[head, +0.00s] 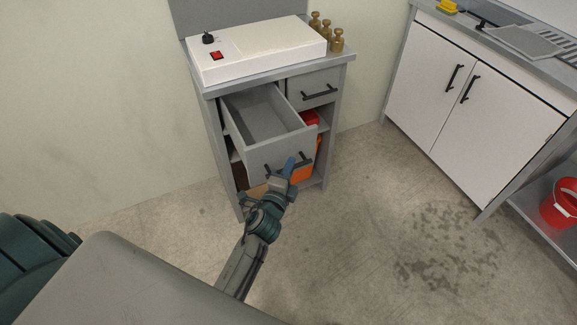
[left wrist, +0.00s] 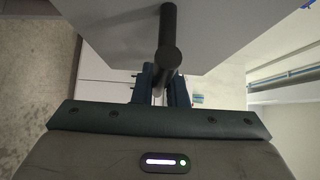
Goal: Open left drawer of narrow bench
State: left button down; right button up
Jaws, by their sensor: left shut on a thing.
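The narrow bench (head: 207,92) stands against the wall with two drawers side by side under its top. Its left drawer (head: 254,150) is pulled well out, and its grey inside looks empty. The right drawer (head: 312,87) is closed. My left gripper (head: 284,172) is at the left drawer's front, shut on the dark bar handle (head: 273,172). In the left wrist view the handle (left wrist: 168,50) runs between the two fingers (left wrist: 164,88), close to the pale drawer front (left wrist: 215,35). The fingers partly hide the handle in the head view. My right gripper is not in view.
A white scale-like device (head: 257,50) and several brass weights (head: 326,34) stand on the bench top. Red and orange items (head: 304,168) lie on the shelf below. A white cabinet (head: 440,95) and a red bucket (head: 560,205) are at right. The floor between is clear.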

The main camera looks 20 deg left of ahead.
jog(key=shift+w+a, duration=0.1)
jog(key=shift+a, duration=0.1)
